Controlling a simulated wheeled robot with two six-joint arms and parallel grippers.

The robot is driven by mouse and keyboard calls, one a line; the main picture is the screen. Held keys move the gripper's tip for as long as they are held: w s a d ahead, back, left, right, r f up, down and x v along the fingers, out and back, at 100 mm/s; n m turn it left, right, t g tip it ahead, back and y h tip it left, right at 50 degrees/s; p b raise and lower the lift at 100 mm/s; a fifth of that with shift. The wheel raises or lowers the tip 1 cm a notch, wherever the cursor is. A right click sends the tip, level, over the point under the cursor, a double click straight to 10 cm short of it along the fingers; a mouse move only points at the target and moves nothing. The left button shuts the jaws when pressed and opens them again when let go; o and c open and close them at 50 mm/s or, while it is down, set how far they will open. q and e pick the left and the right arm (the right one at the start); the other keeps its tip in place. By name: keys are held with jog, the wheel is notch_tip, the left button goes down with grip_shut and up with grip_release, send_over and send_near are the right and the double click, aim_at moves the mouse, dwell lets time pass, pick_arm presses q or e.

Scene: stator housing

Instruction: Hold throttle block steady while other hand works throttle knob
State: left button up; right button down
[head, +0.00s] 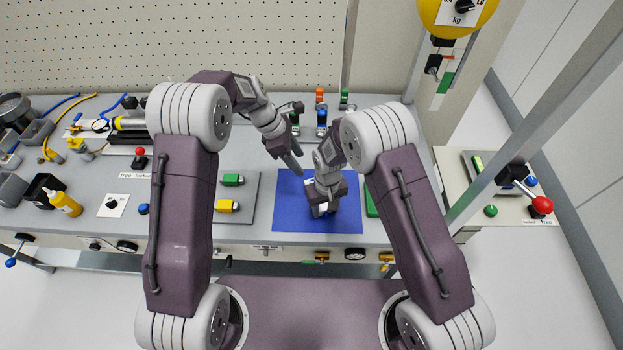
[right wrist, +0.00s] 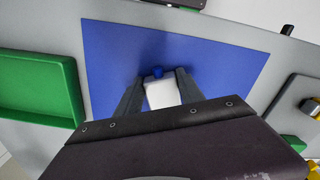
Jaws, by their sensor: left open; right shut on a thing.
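The throttle block, a small white block (right wrist: 162,94), sits on the blue mat (head: 289,217), which also fills the middle of the right wrist view (right wrist: 215,65). A blue knob (right wrist: 157,72) shows at the block's far end. My right gripper (right wrist: 155,95) is shut on the block, one finger on each side. In the head view my right gripper (head: 321,208) is over the mat's right part and hides most of the block. My left gripper (head: 292,165) is open and empty, above the mat's upper left edge, apart from the block.
A green tray (right wrist: 40,88) lies right beside the mat. A grey plate with green (head: 232,180) and yellow (head: 228,206) blocks is on the left. Several small coloured parts stand behind, near the pegboard (head: 280,40). The mat's left part is clear.

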aim_at(312, 180)
pick_arm(q)
jog(key=x, duration=1.1)
jog(key=shift+f, duration=0.1)
grip_shut()
